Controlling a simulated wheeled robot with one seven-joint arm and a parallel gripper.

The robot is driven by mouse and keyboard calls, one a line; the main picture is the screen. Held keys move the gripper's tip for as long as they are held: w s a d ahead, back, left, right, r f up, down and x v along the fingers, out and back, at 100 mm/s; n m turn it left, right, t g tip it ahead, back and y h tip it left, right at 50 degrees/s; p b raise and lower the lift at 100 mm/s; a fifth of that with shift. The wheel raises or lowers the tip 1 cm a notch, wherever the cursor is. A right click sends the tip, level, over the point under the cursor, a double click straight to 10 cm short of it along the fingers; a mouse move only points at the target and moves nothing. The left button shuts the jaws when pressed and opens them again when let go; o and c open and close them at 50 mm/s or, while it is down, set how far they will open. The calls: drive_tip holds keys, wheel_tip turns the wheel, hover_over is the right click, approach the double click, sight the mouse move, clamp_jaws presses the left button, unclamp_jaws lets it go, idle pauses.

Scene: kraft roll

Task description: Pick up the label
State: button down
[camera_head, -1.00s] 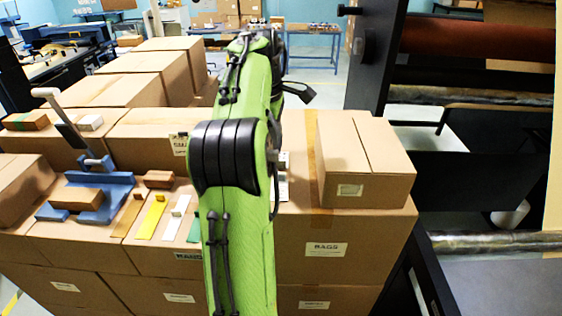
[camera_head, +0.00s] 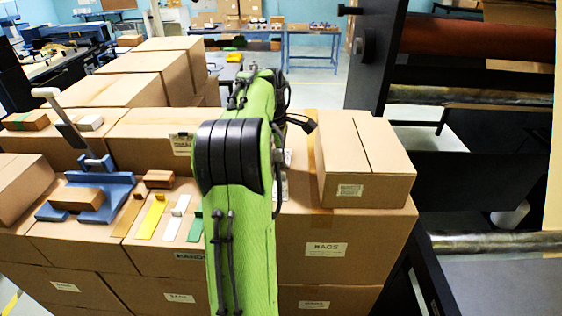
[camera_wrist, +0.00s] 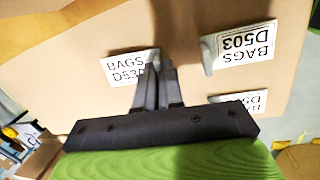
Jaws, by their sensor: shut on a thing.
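In the wrist view my gripper (camera_wrist: 158,68) has its two fingers close together, shut on the small tab of a white label (camera_wrist: 127,68) printed "BAGS" and a D-number. The label's printed face lies to the left of the fingers, over a cardboard surface. I cannot tell whether it touches the cardboard. A second white label (camera_wrist: 246,46), reading "BAGS D503", lies to the right with a grey tab at its left end. A third label (camera_wrist: 247,100) is partly hidden by my gripper's body. In the head view my arm hides the gripper.
In the head view a closed carton (camera_head: 362,160) stands right of my arm on stacked boxes (camera_head: 340,262). Left of my arm are a blue fixture (camera_head: 108,200), a yellow piece (camera_head: 151,219) and a green piece (camera_head: 196,226). Dark machinery with rollers (camera_head: 470,96) borders the right.

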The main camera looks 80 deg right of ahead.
wheel_tip(320, 180, up, 10)
idle(0.6)
